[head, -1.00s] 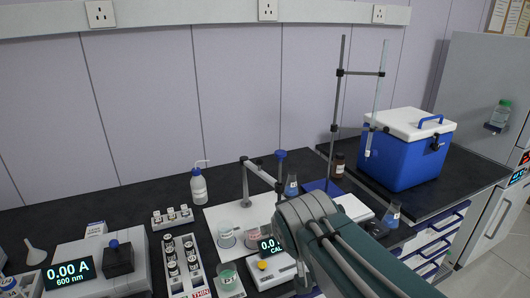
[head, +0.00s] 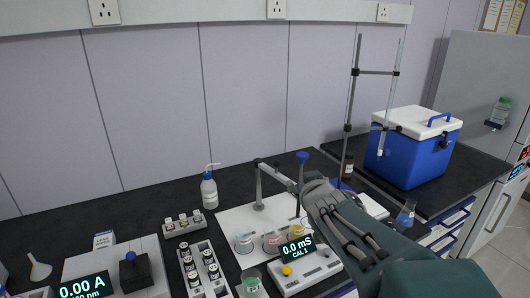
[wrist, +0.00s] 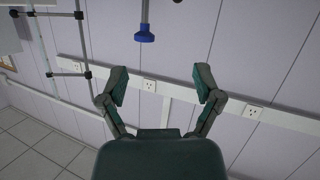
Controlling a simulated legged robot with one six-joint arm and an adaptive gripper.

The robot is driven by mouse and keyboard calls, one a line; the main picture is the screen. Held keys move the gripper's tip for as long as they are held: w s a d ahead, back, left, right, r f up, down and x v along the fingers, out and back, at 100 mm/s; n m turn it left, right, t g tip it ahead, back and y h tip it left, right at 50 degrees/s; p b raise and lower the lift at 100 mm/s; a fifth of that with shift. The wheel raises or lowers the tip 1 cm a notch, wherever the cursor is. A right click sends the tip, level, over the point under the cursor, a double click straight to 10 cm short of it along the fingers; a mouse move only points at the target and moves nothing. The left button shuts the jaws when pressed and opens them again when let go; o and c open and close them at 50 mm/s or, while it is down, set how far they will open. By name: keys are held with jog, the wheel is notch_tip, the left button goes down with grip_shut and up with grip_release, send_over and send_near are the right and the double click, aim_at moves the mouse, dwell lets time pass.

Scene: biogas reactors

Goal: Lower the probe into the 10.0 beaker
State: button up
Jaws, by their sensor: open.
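The blue-capped probe (head: 302,157) stands upright at the holder arm over the white mat; its lower end is partly hidden. In the wrist view the probe's blue cap (wrist: 145,36) is beyond and above the fingers, apart from them. My gripper (wrist: 160,85) is open and empty, with its two fingers spread. In the head view my arm hides the gripper. Three small beakers stand on the mat: a clear one (head: 244,243), a pinkish one (head: 272,241) and a yellowish one (head: 297,226). I cannot read which is the 10.0 beaker.
The conductivity meter (head: 305,265) sits in front of the beakers, showing 0.0 mS. A wash bottle (head: 209,190) stands behind the mat. A vial rack (head: 203,265) is to the left. A tall stand (head: 351,100) and a blue cooler (head: 408,150) are at the right.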

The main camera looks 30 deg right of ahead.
jog(key=w+d+t+y, duration=0.1)
jog(key=w+d+t, duration=0.1)
jog(key=n+t+y, duration=0.2)
jog(key=t+y, duration=0.1)
jog(key=y, duration=0.1)
send_near(305, 154)
jog(key=shift+n, duration=0.3)
jog(key=w, duration=0.2)
jog(key=w+a, duration=0.1)
jog(key=w, duration=0.1)
jog(key=shift+a+f, duration=0.15)
jog(key=shift+a, duration=0.1)
jog(key=w, duration=0.2)
jog(key=w+d, duration=0.1)
jog(key=w, duration=0.3)
jog(key=shift+w+d+f, duration=0.1)
jog(key=shift+w+d, duration=0.05)
jog(key=shift+d, duration=0.25)
jog(key=shift+w+a, duration=0.15)
jog(key=shift+a, duration=0.45)
jog(key=c, duration=0.5)
jog(key=shift+d, duration=0.3)
grip_shut()
notch_tip(305, 154, down, 8)
jog(key=shift+a+f, duration=0.1)
jog(key=shift+f, duration=0.05)
